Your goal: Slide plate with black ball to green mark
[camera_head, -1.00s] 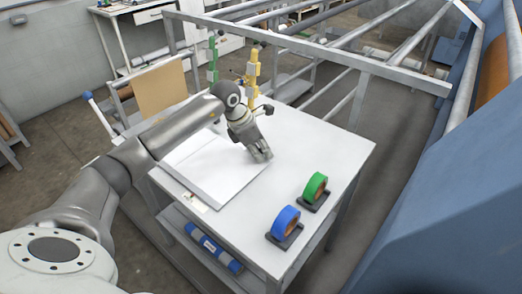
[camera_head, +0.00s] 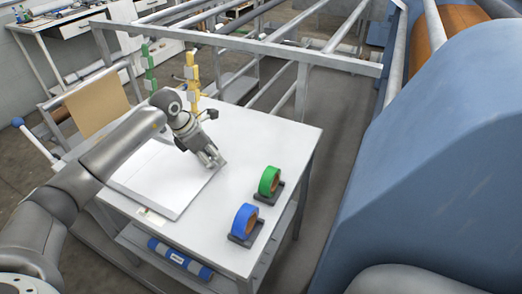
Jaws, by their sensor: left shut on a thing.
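My left gripper (camera_head: 213,161) is low over the white table (camera_head: 262,137), its fingers shut at the right corner of a flat white sheet or plate (camera_head: 157,181). The fingers hide the spot they hold. A small dark knob-like thing (camera_head: 211,114) shows just behind the gripper; I cannot tell whether it is the black ball or part of my wrist. No green mark shows clearly. My right gripper is not in view.
A green tape roll (camera_head: 269,181) and a blue tape roll (camera_head: 245,221) sit in dark holders at the table's right. A blue cylinder (camera_head: 180,259) lies on the lower shelf. The large blue machine (camera_head: 440,150) fills the right. Grey rails (camera_head: 250,46) run behind the table.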

